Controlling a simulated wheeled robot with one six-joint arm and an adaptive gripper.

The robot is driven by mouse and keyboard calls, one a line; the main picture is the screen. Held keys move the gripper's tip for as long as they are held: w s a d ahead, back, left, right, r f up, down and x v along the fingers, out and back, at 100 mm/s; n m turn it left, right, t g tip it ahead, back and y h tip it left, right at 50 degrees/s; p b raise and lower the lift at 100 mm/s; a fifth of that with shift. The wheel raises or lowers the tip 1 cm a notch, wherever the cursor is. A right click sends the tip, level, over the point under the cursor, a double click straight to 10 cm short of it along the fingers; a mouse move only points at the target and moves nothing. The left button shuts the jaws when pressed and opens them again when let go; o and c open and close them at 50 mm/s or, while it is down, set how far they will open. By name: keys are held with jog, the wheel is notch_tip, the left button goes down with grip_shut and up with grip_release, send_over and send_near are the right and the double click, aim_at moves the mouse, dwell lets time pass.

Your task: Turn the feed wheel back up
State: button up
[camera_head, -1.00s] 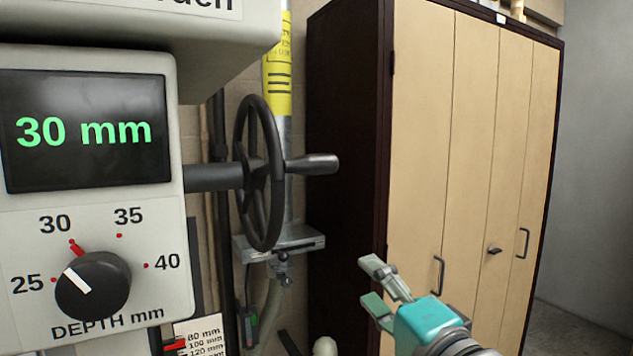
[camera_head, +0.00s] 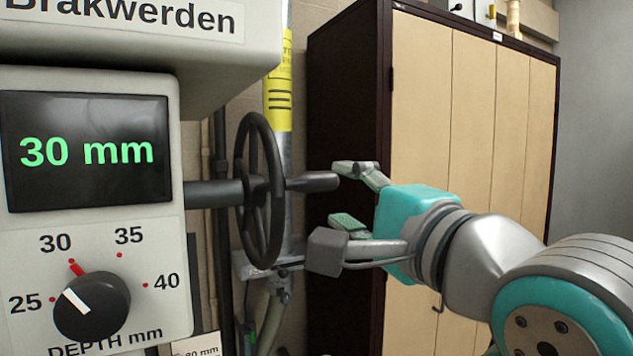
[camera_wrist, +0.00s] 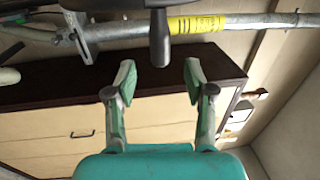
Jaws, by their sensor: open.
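The black feed wheel (camera_head: 247,190) stands upright on a shaft at the right side of the machine in the head view. Its dark handle (camera_head: 313,182) sticks out to the right from the wheel; the handle also shows in the wrist view (camera_wrist: 159,40). My gripper (camera_head: 350,194) is open, just right of the handle's end. In the wrist view my gripper (camera_wrist: 157,78) has its two fingers apart, with the handle's tip centred between them and a little ahead. The display (camera_head: 86,151) reads 30 mm.
The depth knob (camera_head: 92,306) is on the machine's front panel, below the display. A tall cabinet (camera_head: 475,110) with pale doors stands behind my arm. A vertical pipe with a yellow label (camera_head: 277,90) runs behind the wheel.

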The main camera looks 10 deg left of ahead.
aim_at(322, 184)
jog(key=x, duration=0.8)
jog(key=shift+w, duration=0.1)
grip_shut()
